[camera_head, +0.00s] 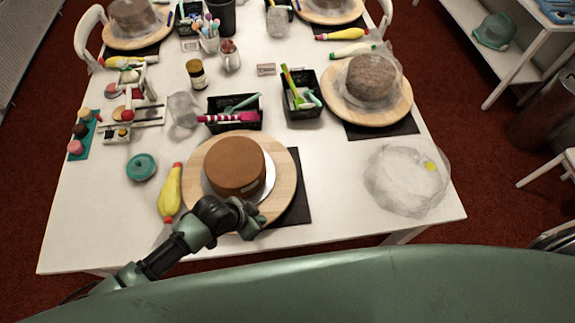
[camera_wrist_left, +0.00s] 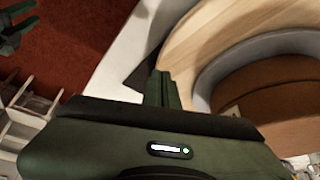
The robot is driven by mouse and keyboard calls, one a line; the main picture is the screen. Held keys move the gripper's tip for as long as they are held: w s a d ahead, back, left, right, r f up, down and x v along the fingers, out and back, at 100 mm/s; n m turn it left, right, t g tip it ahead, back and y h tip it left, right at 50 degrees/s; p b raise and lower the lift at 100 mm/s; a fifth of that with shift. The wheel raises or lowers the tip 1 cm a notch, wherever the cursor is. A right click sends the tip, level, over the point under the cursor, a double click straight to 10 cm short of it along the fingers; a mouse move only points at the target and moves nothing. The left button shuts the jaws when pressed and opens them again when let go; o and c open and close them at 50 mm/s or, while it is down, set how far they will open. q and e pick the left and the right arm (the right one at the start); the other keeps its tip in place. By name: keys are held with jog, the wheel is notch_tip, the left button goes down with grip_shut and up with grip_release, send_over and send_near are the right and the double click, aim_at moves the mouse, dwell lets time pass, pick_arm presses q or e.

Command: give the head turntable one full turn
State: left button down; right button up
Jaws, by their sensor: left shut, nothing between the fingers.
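The wooden turntable (camera_head: 198,165) nearest me carries a brown cake (camera_head: 235,165) on a pale round board (camera_head: 268,183). It stands partly over a black mat (camera_head: 298,200). My left gripper (camera_head: 256,219) is at the turntable's front edge, covering part of the rim; I cannot tell whether it touches. In the left wrist view, the fingers (camera_wrist_left: 162,88) are together with nothing between them, close to the wooden disc (camera_wrist_left: 215,35). The cake (camera_wrist_left: 265,85) shows beyond them. No mark showing the disc's rotation is clear.
A yellow piping bag (camera_head: 171,192) lies just left of the turntable, near my left arm. A teal lid (camera_head: 141,167) lies farther left. Black bins (camera_head: 234,124) stand behind the cake. A clear crumpled cover (camera_head: 405,180) lies at right, and another turntable (camera_head: 398,108) stands behind it.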

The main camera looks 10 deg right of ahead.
pick_arm(q)
jog(key=a, duration=0.3)
jog(key=w+a, duration=0.1)
jog(key=a, duration=0.6)
jog(key=shift+w, duration=0.15)
jog(key=shift+d, duration=0.15)
jog(key=shift+d, duration=0.1)
jog(key=shift+f, duration=0.15)
